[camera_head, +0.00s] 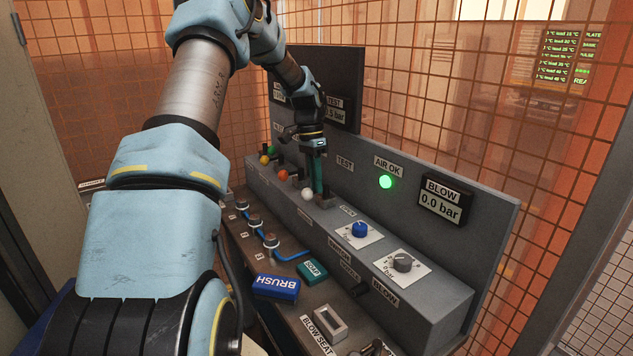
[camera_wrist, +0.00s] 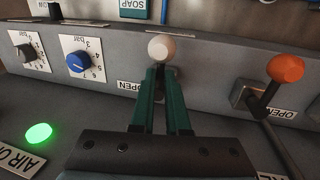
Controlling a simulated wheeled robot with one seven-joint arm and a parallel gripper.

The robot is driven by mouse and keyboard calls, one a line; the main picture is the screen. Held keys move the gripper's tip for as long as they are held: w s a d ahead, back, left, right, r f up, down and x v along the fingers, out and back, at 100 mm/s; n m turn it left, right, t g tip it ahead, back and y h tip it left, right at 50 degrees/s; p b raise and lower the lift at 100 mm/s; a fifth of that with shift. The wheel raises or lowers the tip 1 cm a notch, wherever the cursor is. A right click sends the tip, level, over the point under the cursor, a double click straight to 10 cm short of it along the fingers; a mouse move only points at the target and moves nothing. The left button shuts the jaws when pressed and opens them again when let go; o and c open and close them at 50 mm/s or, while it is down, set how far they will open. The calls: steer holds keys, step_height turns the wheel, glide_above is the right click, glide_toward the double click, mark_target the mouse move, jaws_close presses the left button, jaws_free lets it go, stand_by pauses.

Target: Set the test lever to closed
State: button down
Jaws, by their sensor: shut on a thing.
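The test lever has a white ball knob (camera_head: 307,194) and stands on the grey console below the TEST label. In the wrist view the white knob (camera_wrist: 161,48) shows just beyond the tips of my gripper (camera_wrist: 163,72). My gripper (camera_head: 318,190) has green fingers, shut on the lever just below the knob. The fingers hide most of the lever's stem and base. An OPEN label (camera_wrist: 127,86) shows to the left of the fingers in the wrist view. I cannot read the lever's exact angle.
An orange-knobbed lever (camera_wrist: 285,69) stands close to the right in the wrist view. A blue dial (camera_head: 360,230) and a grey dial (camera_head: 402,263) sit on the console. A green AIR OK lamp (camera_head: 385,182) is lit.

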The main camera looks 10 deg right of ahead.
steer(key=shift+w, duration=0.1)
steer(key=c, duration=0.9)
jaws_free()
steer(key=r+b, duration=0.1)
steer(key=r, duration=0.2)
steer(key=w+r+b, duration=0.1)
steer(key=r, duration=0.3)
steer(key=a+r+b, duration=0.1)
steer(key=r, duration=0.2)
steer(key=shift+w+r, duration=0.35)
steer(key=shift+w, duration=0.05)
steer(key=s+a+f+n+t, duration=0.1)
steer(key=s+a+f+n, duration=0.2)
steer(key=s, duration=0.6)
steer(key=s+a+f+n+t, duration=0.1)
steer(key=s+a+f+n, duration=0.2)
steer(key=s+a+n, duration=0.2)
steer(key=s+a+f+n+t, duration=0.1)
steer(key=s+a+f+n, duration=0.2)
steer(key=s+a, duration=0.5)
steer(key=shift+s+f+n+t+y, duration=0.15)
steer(key=shift+s+n, duration=0.05)
steer(key=shift+s, duration=1.05)
steer(key=shift+s+f+n+t+y, duration=0.15)
steer(key=shift+s+n, duration=0.05)
steer(key=shift+s, duration=1)
